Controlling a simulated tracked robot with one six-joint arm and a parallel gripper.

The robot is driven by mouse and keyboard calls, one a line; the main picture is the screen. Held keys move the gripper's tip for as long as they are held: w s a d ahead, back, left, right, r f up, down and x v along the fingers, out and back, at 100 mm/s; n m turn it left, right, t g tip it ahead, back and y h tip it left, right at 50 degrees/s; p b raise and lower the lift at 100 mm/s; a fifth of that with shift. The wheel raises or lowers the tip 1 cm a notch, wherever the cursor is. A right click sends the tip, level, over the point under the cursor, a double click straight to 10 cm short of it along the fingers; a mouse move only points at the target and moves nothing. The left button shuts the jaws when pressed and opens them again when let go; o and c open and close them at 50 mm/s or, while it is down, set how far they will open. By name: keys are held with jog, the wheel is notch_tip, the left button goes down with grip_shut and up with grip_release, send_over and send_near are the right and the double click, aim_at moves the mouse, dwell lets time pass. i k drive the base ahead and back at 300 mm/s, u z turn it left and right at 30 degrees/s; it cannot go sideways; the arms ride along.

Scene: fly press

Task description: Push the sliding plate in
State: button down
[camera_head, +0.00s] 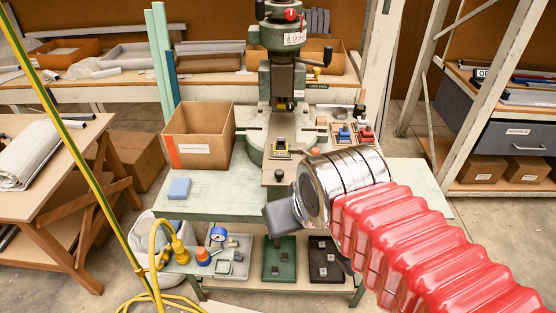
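The green fly press (284,60) stands at the back of the pale green bench. The sliding plate (268,180) is a flat tan plate that sticks out toward me from under the press. My gripper (281,215) is a dark grey block on my silver wrist, in front of the plate's front end in the picture. I cannot tell whether it touches the plate, and its fingers are not clearly visible.
An open cardboard box (200,139) and a blue block (179,188) are on the bench at the left. Small red and blue parts (345,133) sit right of the press. A lower shelf holds trays (279,259). A yellow cable (159,255) hangs at the lower left.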

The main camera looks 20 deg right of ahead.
aim_at(277, 172)
jog(key=u, duration=0.45)
jog(key=k, duration=1.4)
jog(key=z, duration=0.45)
jog(key=i, duration=1.65)
